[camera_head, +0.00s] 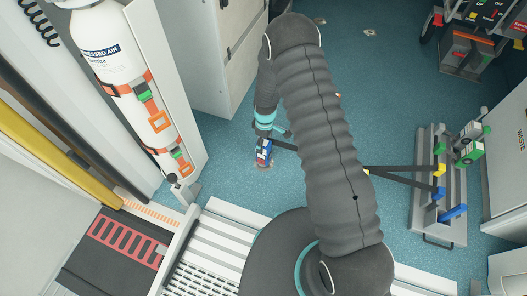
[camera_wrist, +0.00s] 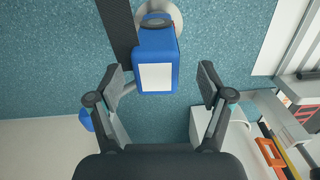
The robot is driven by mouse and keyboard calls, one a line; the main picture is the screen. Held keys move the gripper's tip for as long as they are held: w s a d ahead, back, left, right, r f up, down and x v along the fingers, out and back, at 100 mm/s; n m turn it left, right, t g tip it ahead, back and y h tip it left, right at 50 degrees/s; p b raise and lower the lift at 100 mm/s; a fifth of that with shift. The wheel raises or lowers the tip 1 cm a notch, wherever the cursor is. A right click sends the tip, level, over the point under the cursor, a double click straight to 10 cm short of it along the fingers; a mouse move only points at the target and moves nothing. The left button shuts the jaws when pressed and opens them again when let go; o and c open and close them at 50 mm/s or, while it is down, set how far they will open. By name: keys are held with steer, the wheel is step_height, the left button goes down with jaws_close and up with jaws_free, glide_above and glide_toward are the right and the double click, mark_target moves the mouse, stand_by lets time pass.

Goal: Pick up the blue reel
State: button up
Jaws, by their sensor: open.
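The blue reel (camera_wrist: 156,52) has a blue body with a pale blank label on its face. In the wrist view it sits at top centre, beside a dark strap and in front of a round pale disc on the floor. My gripper (camera_wrist: 160,82) is open, with one finger on each side of the reel's lower end and visible gaps to both. In the head view the reel (camera_head: 264,151) is small on the teal floor, just below my wrist.
A dark strap (camera_head: 400,180) runs across the floor to a grey rack (camera_head: 425,205) holding green reels (camera_head: 470,150) and blue and yellow parts. A compressed air cylinder (camera_head: 105,60) stands at the left. A grey slatted ramp (camera_head: 205,250) lies below. A small blue object (camera_wrist: 86,120) shows behind the left finger.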

steer(key=shift+w+f, duration=0.15)
steer(key=shift+f, duration=2.15)
jaws_close()
steer(key=shift+r, duration=0.1)
step_height(320, 180, up, 4)
steer(key=shift+w+r, duration=0.1)
steer(key=shift+r, duration=0.1)
steer(key=s+d+r, duration=0.4)
steer(key=d+r, duration=0.2)
steer(key=d, duration=0.4)
steer(key=shift+s+d+r, duration=0.25)
steer(key=shift+s+d, duration=0.05)
steer(key=shift+d, duration=0.05)
steer(key=shift+r+p, duration=0.85)
steer(key=shift+r, duration=0.65)
